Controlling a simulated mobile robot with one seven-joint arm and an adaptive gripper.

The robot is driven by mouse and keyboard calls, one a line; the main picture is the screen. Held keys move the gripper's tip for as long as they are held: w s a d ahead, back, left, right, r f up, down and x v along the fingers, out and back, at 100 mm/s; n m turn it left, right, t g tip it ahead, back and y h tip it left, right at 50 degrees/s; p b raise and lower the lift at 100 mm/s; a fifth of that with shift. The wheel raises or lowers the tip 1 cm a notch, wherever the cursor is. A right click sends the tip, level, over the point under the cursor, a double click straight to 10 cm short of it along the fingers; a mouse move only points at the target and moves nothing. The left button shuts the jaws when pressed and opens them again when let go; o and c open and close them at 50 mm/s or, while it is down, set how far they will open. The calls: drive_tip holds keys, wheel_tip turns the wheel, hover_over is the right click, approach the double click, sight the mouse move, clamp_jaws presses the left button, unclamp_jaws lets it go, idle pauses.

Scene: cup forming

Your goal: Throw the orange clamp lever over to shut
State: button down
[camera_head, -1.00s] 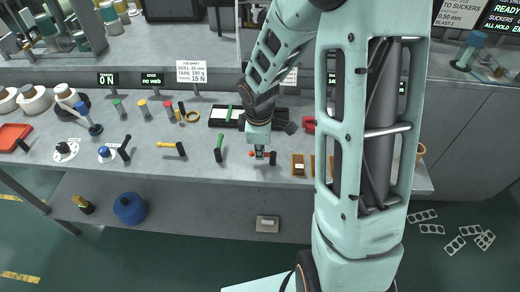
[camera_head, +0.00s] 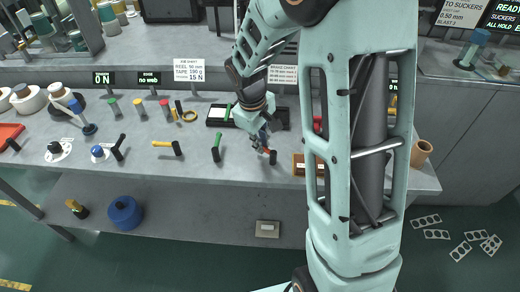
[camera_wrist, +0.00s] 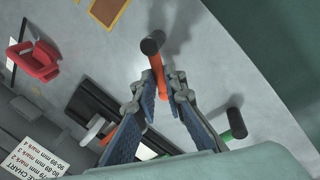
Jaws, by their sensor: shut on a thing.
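The orange clamp lever (camera_wrist: 158,72) has a black knob (camera_wrist: 152,43) at its end. In the wrist view my gripper (camera_wrist: 162,90) has its two fingers on either side of the orange arm, just below the knob, and is shut on it. In the head view my gripper (camera_head: 263,141) is tilted over the bench, and a short piece of the orange lever (camera_head: 266,151) with its knob (camera_head: 273,158) shows beside the fingertips. The lever's pivot is hidden by the fingers.
A green lever with a black grip (camera_head: 216,149) stands close to the left; it also shows in the wrist view (camera_wrist: 236,122). A yellow lever (camera_head: 164,144) lies farther left. A red part (camera_wrist: 36,62) and a wooden tray (camera_head: 299,165) are on the right side of the bench.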

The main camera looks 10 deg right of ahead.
drive_tip(key=m, duration=0.2)
drive_tip(key=d+m+b, duration=0.1)
drive_tip(key=w+m+g, duration=0.1)
drive_tip(key=m, duration=0.1)
drive_tip(key=shift+d+m+h, duration=0.3)
drive_tip(key=shift+d, duration=0.05)
drive_tip(key=m, duration=0.1)
drive_tip(key=d+m, duration=0.1)
drive_tip(key=m, duration=0.1)
drive_tip(key=shift+w+g, duration=0.15)
drive_tip(key=shift+g, duration=0.15)
drive_tip(key=shift+d+m, duration=0.25)
drive_tip(key=shift+m, duration=0.4)
drive_tip(key=shift+d+m, duration=0.2)
drive_tip(key=shift+m, duration=0.45)
drive_tip(key=shift+g, duration=0.3)
drive_tip(key=c, duration=2)
unclamp_jaws()
drive_tip(key=shift+r, duration=0.1)
drive_tip(key=v, duration=1.1)
drive_tip(key=shift+r, duration=0.4)
